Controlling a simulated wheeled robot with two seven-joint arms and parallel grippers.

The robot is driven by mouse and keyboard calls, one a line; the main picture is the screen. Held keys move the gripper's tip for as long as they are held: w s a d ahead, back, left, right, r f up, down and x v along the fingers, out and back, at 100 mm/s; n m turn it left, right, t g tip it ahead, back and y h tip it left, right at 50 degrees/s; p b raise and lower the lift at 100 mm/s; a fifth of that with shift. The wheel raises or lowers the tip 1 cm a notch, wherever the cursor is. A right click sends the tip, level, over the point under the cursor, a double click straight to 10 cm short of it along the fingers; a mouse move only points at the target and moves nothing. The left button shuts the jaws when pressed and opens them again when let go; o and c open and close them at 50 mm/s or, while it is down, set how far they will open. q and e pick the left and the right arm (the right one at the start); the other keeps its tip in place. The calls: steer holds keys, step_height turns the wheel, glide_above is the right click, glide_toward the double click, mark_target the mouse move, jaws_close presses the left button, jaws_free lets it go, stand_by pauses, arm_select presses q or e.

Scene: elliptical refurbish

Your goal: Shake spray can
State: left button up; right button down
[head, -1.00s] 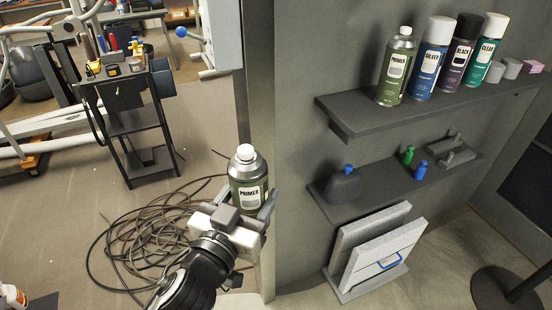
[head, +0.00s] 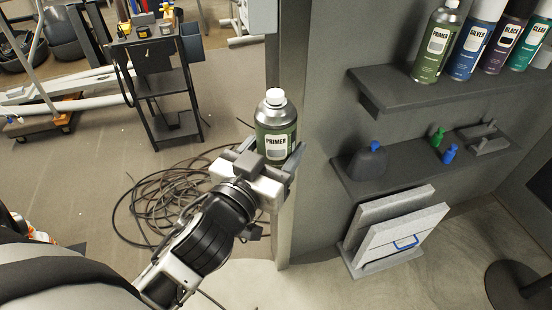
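A green spray can labelled PRIMER (head: 276,127) with a white cap stands upright between the fingers of my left gripper (head: 267,160) in the head view. My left arm comes in from the lower left. The gripper is shut on the can's lower part and holds it in the air in front of the wall's edge. The can's bottom is hidden behind the gripper. My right gripper is not in view.
A shelf (head: 385,92) at right holds another green PRIMER can (head: 437,42), a blue SILVER can (head: 475,42) and more cans. A lower shelf (head: 400,165) carries small bottles. Coiled cable (head: 160,205) lies on the floor; a black cart (head: 160,85) stands at left.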

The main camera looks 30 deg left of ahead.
mark_target(267, 141)
arm_select(q)
step_height(267, 141, down, 4)
steer(key=shift+r, duration=0.1)
step_height(267, 141, up, 8)
steer(key=shift+d+f, duration=0.1)
step_height(267, 141, down, 8)
steer(key=shift+r, duration=0.3)
